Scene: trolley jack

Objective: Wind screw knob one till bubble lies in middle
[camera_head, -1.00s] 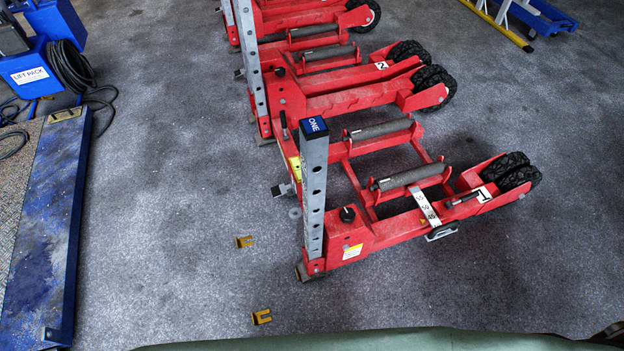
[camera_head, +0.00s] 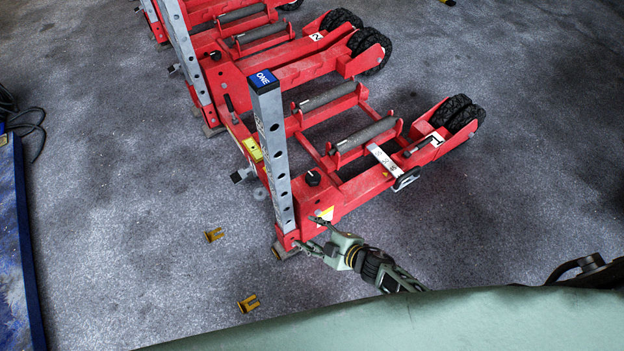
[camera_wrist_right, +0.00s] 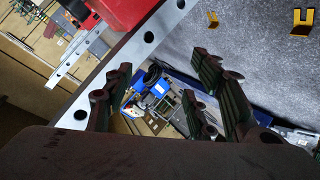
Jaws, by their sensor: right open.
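The red trolley jack (camera_head: 340,196) nearest me has a grey holed post (camera_head: 274,165) with a blue cap marked ONE (camera_head: 263,79). A black knob (camera_head: 313,178) stands on its red frame, just right of the post. I cannot make out a bubble; a yellow part (camera_head: 253,149) sits left of the post. My right gripper (camera_head: 309,232) is open and empty at the post's foot, below and apart from the knob. In the right wrist view, its dark fingers (camera_wrist_right: 167,95) are spread, with the post (camera_wrist_right: 150,35) crossing beyond them. The knob is not visible there. My left gripper is not in view.
More red jacks stand behind, one marked 2 (camera_head: 317,37). Two small yellow brackets (camera_head: 214,235) (camera_head: 248,304) lie on the grey floor at left. A blue platform edge (camera_head: 27,250) runs along the left.

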